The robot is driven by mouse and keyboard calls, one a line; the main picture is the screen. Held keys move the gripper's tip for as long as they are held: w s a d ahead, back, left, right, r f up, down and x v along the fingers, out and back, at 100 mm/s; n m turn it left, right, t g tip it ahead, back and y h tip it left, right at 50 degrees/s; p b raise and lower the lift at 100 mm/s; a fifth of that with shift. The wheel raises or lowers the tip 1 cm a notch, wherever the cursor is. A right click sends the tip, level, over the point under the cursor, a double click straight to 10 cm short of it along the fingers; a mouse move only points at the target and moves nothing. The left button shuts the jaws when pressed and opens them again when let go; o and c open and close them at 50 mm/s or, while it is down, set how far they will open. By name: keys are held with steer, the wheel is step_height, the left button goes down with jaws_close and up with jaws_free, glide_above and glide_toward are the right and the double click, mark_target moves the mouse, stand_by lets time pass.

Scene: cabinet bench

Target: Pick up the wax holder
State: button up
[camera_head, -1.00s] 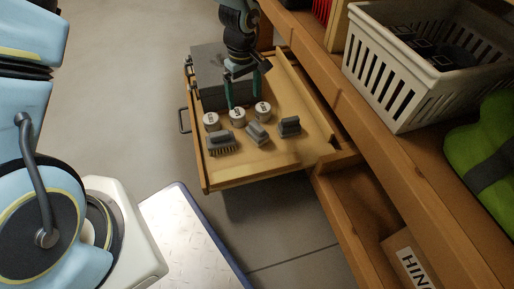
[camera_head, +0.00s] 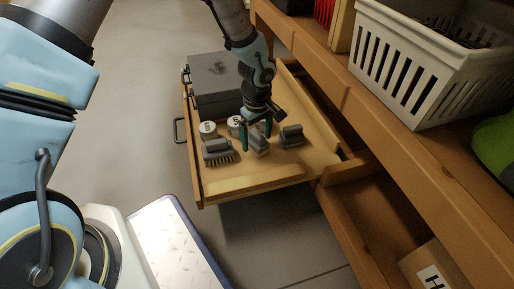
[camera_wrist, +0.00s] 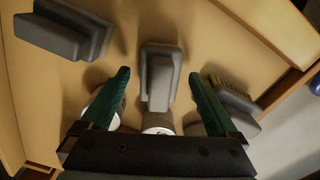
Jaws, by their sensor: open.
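Several grey pieces lie in the open wooden drawer; no label shows which is the wax holder. The middle grey block (camera_head: 258,146), with a raised grip, has no visible bristles and also shows in the wrist view (camera_wrist: 160,78). My gripper (camera_head: 256,132) is open above it, with one green finger on each side; in the wrist view the gripper (camera_wrist: 158,75) frames the block, apart from it. A similar grey block (camera_head: 291,137) lies to the right. A grey brush with bristles (camera_head: 217,152) lies to the left. My gripper partly hides the middle block in the head view.
White round tins (camera_head: 207,129) stand behind the grey pieces, one hidden by my gripper in the head view. A grey box (camera_head: 215,90) fills the drawer's back left. The drawer rim (camera_head: 255,187) and the bench shelf with a white basket (camera_head: 398,80) border the space.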

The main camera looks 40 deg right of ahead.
step_height(320, 180, down, 2)
steer(key=shift+f+b, duration=0.1)
steer(key=shift+b, duration=0.2)
jaws_close()
stand_by(0.6)
